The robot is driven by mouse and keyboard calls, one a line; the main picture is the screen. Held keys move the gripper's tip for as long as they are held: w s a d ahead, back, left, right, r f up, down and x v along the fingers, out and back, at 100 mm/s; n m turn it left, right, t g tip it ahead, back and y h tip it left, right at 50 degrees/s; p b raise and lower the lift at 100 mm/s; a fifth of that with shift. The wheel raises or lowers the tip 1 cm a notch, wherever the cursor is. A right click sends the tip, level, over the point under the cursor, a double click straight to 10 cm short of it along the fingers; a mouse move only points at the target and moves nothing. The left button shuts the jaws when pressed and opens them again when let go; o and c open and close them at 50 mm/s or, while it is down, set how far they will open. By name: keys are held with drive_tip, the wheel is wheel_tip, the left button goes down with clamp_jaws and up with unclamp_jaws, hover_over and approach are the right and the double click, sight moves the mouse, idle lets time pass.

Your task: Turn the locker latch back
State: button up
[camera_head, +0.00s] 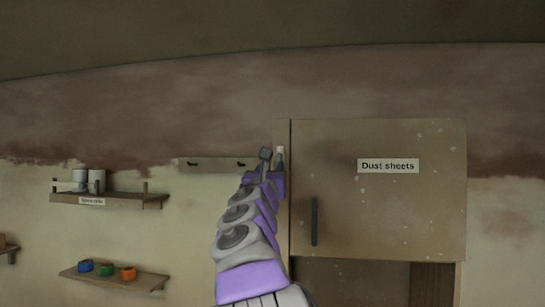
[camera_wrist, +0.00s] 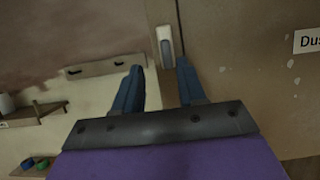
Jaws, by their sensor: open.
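The locker (camera_head: 380,210) has a tan door with a "Dust sheets" label and a dark vertical handle (camera_head: 314,221). The small pale latch (camera_wrist: 166,48) is on the narrow strip at the door's left edge and looks upright in the wrist view. In the head view only a bit of the latch (camera_head: 281,150) shows behind my fingers. My gripper (camera_head: 272,157) is raised in front of the locker's upper left edge. In the wrist view my gripper (camera_wrist: 160,68) is open and empty, with the latch just beyond and between its fingertips. I cannot tell whether they touch.
A hook rail (camera_head: 215,164) is on the wall just left of my gripper. Farther left are a shelf with cups (camera_head: 120,197) and a lower shelf (camera_head: 110,279) with several coloured rolls.

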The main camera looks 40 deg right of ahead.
sight(283, 159)
drive_tip(key=d, duration=0.1)
drive_tip(key=w+d+p, duration=0.1)
drive_tip(key=d, duration=0.1)
drive_tip(key=w+d+r, duration=0.1)
drive_tip(key=d, duration=0.1)
drive_tip(key=shift+w+d+r+p, duration=0.1)
drive_tip(key=shift+w+d+p, duration=0.1)
drive_tip(key=shift+p, duration=0.1)
drive_tip(key=shift+w+d+r, duration=0.1)
drive_tip(key=shift+d+r, duration=0.1)
drive_tip(key=shift+w+a+r+p, duration=0.15)
drive_tip(key=shift+w+a+p, duration=0.15)
drive_tip(key=shift+a, duration=0.15)
drive_tip(key=shift+w+a+r+p, duration=0.15)
drive_tip(key=shift+w+a, duration=0.1)
drive_tip(key=shift+a, duration=0.2)
drive_tip(key=shift+s+d, duration=0.15)
drive_tip(key=shift+d, duration=0.55)
drive_tip(key=shift+c, duration=0.2)
drive_tip(key=shift+d+f, duration=0.1)
drive_tip(key=shift+d, duration=0.2)
drive_tip(key=shift+c, duration=0.9)
drive_tip(key=shift+w+f, duration=0.1)
drive_tip(key=shift+w, duration=0.1)
drive_tip(key=shift+c, duration=1.4)
drive_tip(key=shift+a, duration=0.15)
clamp_jaws()
